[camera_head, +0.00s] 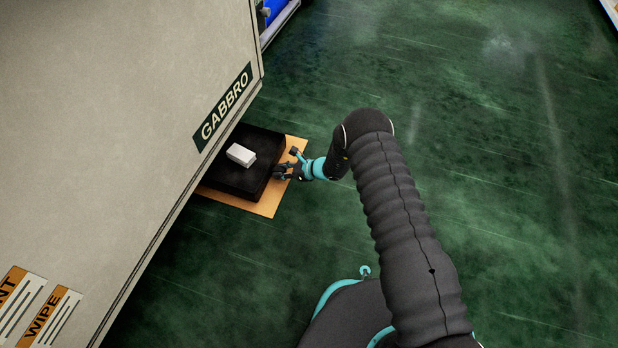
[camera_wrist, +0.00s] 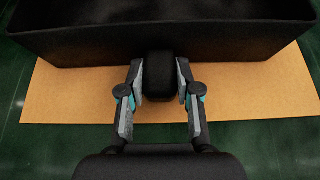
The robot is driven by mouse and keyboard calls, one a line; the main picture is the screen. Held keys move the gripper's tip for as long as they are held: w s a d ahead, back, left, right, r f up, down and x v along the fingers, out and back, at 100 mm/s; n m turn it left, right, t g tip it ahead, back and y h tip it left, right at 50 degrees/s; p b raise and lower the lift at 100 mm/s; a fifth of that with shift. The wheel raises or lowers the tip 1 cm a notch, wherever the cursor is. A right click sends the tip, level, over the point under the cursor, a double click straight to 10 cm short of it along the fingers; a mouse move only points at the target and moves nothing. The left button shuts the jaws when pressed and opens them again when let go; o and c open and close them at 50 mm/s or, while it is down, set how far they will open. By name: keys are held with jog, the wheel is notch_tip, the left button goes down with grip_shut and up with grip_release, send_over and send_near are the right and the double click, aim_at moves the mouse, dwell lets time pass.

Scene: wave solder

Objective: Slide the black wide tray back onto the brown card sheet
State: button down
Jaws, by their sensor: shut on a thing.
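The black wide tray (camera_head: 256,183) sits low beside the large beige machine, with a white block on it. The brown card sheet (camera_head: 262,208) lies on the floor under the tray and shows along the tray's near and right sides. In the wrist view the tray's black wall (camera_wrist: 220,42) spans the top, with the card (camera_wrist: 65,95) in front of it. My gripper (camera_head: 285,170) is at the tray's right side. In the wrist view its fingers (camera_wrist: 159,88) are shut on a black knob-like handle (camera_wrist: 160,72) on the tray wall. The tray's far left part is hidden under the machine.
The white block (camera_head: 241,155) rests on the tray. The beige machine (camera_head: 130,100) with a GABBRO label overhangs the tray's left side. The green floor (camera_head: 480,150) to the right is clear. A blue object (camera_head: 273,10) stands at the top.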

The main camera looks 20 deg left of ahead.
jog(key=shift+s+f, duration=0.15)
jog(key=shift+f, duration=0.15)
jog(key=c, duration=0.7)
grip_release()
jog(key=shift+r, duration=0.1)
jog(key=shift+d, duration=0.15)
jog(key=shift+d+r, duration=0.2)
jog(key=shift+d, duration=0.05)
jog(key=v, duration=1.1)
jog(key=shift+d, duration=0.1)
